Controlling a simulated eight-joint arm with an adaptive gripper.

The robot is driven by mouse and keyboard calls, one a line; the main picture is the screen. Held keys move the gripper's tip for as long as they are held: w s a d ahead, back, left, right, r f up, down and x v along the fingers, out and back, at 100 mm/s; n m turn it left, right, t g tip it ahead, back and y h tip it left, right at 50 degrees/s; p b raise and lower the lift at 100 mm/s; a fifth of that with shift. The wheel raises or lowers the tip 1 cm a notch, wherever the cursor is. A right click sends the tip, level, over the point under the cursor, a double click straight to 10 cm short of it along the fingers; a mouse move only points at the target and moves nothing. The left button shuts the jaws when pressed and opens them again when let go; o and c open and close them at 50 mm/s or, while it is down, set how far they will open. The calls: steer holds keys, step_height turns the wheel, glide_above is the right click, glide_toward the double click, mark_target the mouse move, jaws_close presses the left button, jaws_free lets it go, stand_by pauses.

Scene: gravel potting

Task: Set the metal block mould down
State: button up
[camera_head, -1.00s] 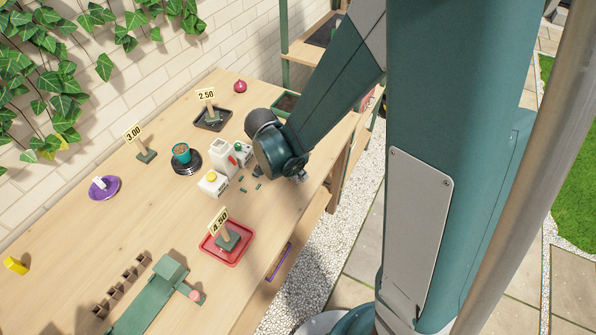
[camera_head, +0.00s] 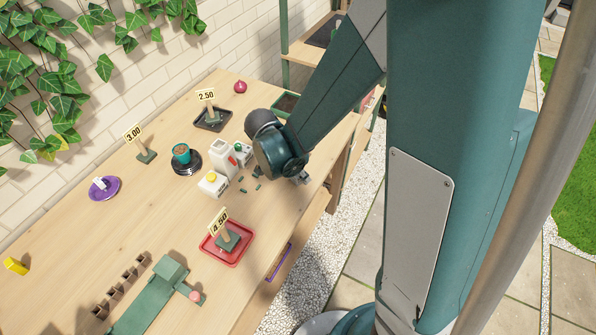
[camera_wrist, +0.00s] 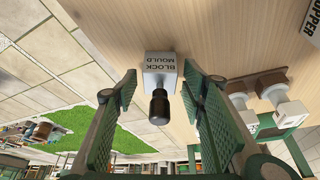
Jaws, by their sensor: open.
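The metal block mould (camera_wrist: 160,64) is a pale block lettered "BLOCK MOULD", with a black handle (camera_wrist: 159,106) pointing toward the camera. In the wrist view it is on the wooden table top near the table's edge. My gripper (camera_wrist: 161,82) is open, with one green finger on each side of the mould and handle. Gaps show between both fingers and the mould, so it is not gripped. In the head view my gripper (camera_head: 280,177) is mostly hidden under my wrist at the table's right part, and I cannot make out the mould there.
A red tray (camera_head: 209,247) with a 4.50 sign stands nearer. In the wrist view, brown-and-white fittings (camera_wrist: 271,84) stand right of my fingers.

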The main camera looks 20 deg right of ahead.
steer(key=p+v, duration=0.2)
steer(key=v, duration=1)
steer(key=shift+s, duration=0.1)
stand_by(0.6)
steer(key=s+d+r+n+t+y, duration=0.2)
steer(key=s+d+r+n, duration=0.1)
steer(key=s+r+n, duration=0.3)
steer(key=s+d+r+n+t+y, duration=0.2)
steer(key=s+d+r+n+t, duration=0.1)
steer(key=s+r+n, duration=0.4)
steer(key=shift+s+d+r+n+t, duration=0.35)
steer(key=shift+d+r, duration=0.5)
steer(key=shift+r, duration=0.65)
stand_by(0.9)
